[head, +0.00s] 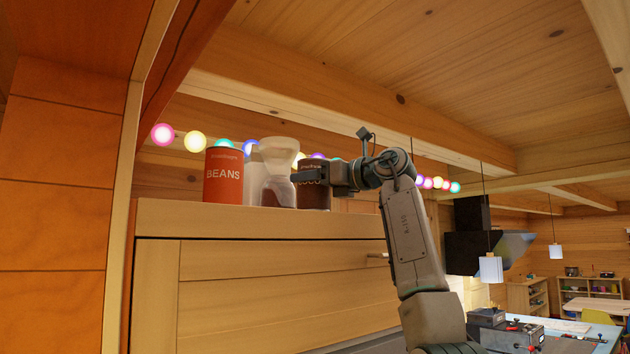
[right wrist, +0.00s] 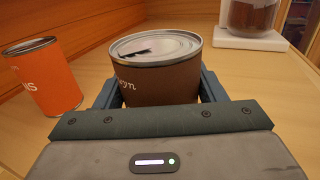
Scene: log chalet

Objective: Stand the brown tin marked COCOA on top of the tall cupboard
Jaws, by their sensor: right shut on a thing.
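The brown tin (head: 316,196) is upright at the top of the tall cupboard (head: 270,222), with its grey lid (right wrist: 155,46) facing up. Its label shows only in part, and I cannot read COCOA on it. My right gripper (head: 308,174) is shut on the tin, with a finger on either side in the right wrist view (right wrist: 157,88). The tin's base is hidden in the right wrist view, and I cannot tell for sure whether it touches the cupboard top. My left gripper is not in view.
An orange BEANS tin (head: 224,177) stands on the cupboard top at the left. A clear container with a white base (right wrist: 250,39) and dark contents stands between the tins in the head view. Ceiling beams (head: 300,110) and coloured lights (head: 195,141) are close by.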

